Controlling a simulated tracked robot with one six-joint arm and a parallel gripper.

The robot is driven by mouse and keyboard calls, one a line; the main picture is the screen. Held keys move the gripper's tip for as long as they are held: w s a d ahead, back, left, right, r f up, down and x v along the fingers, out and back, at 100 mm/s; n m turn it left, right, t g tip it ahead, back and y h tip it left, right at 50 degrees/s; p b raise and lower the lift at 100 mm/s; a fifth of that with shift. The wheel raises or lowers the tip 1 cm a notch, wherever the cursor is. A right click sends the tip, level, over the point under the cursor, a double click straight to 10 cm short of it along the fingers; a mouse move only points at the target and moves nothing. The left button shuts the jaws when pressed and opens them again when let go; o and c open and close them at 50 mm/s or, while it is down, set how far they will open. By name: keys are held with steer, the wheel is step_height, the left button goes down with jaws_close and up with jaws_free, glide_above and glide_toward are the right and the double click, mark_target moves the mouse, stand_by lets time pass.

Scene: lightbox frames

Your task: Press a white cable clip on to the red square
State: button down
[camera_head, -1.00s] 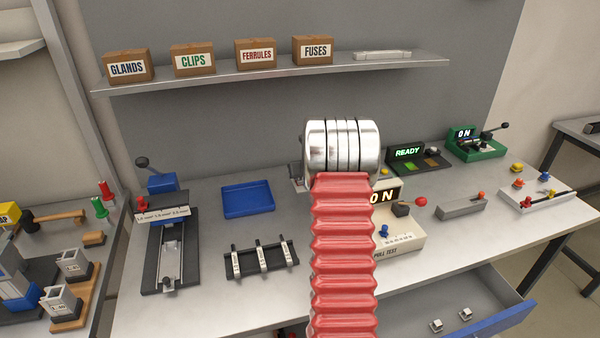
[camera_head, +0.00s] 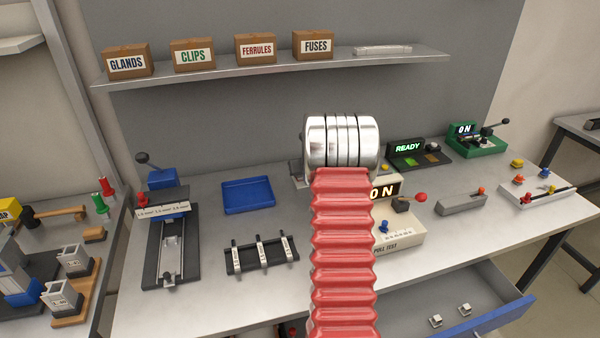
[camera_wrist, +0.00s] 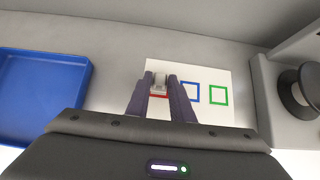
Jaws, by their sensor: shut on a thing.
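In the wrist view, my gripper (camera_wrist: 160,90) is shut on a white cable clip (camera_wrist: 159,79) held between its fingertips. The clip is over the left part of a white card that carries the squares. Part of the red square (camera_wrist: 158,96) shows as a red line just below the clip; the rest is hidden by the clip and fingers. I cannot tell whether the clip touches the card. In the head view my arm hides the gripper and the card. Two more white clips (camera_head: 435,320) (camera_head: 465,309) lie in the open drawer.
The card (camera_wrist: 210,69) also bears a blue square (camera_wrist: 190,93) and a green square (camera_wrist: 218,95). A blue tray (camera_wrist: 45,90) lies to the left, also in the head view (camera_head: 248,210). A grey machine with a dark spool (camera_wrist: 299,92) stands close on the right. An open drawer (camera_head: 490,316) juts out below.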

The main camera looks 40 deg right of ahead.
steer(key=shift+f, duration=0.1)
steer(key=c, duration=1.5)
jaws_free()
steer(key=shift+v, duration=6.85)
